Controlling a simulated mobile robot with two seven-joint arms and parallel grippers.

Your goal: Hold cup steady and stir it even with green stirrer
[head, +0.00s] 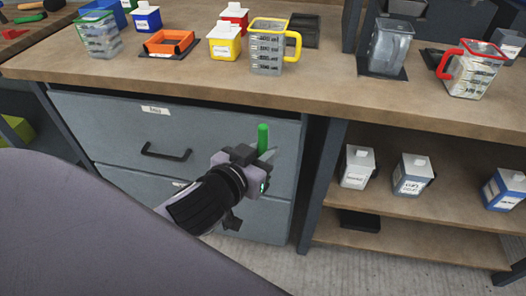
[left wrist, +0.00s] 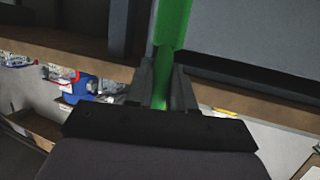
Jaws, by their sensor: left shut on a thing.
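My left gripper (head: 255,162) is in front of the grey drawer unit, below the worktop edge. It is shut on the green stirrer (head: 263,137), which points upward. In the left wrist view the stirrer (left wrist: 173,28) stands between the fingers of the gripper (left wrist: 160,88). Several measuring cups stand on the worktop: one with a yellow handle (head: 267,52), one with a green rim (head: 99,37) at the left, and one with a red handle (head: 472,74) at the right. The stirrer is apart from all of them. I cannot tell which cup is meant. My right gripper is not in view.
An orange square frame (head: 169,37) and yellow, red and blue containers stand on the worktop (head: 200,75). A grey jug-like block (head: 390,46) stands on a dark mat. White lidded containers (head: 412,174) stand on the shelf at right. The worktop's front strip is clear.

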